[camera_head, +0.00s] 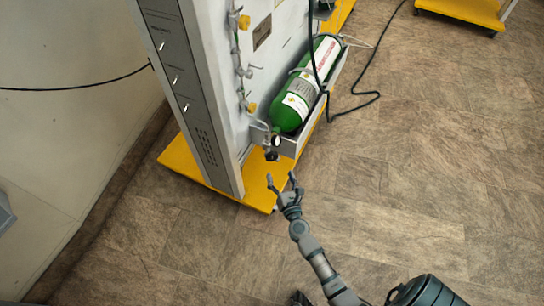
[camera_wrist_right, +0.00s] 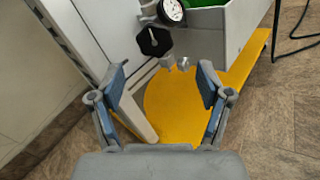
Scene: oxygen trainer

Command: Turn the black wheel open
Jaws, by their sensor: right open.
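The black wheel (camera_head: 271,155) is small and dark, on the regulator at the near end of the green cylinder (camera_head: 293,105). In the right wrist view the black wheel (camera_wrist_right: 154,41) is a dark knob with lobes, just left of a round white-faced gauge (camera_wrist_right: 172,10). My right gripper (camera_head: 284,178) is open and empty, a little below and to the right of the wheel. In the right wrist view its blue-padded fingers (camera_wrist_right: 161,72) are spread wide, with the wheel beyond them, not touched.
The cylinder lies in a grey tray (camera_head: 323,110) on the trainer's yellow base (camera_head: 183,160). A tall grey panel with switches (camera_head: 190,90) stands left of it. A black cable (camera_head: 360,103) loops on the floor.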

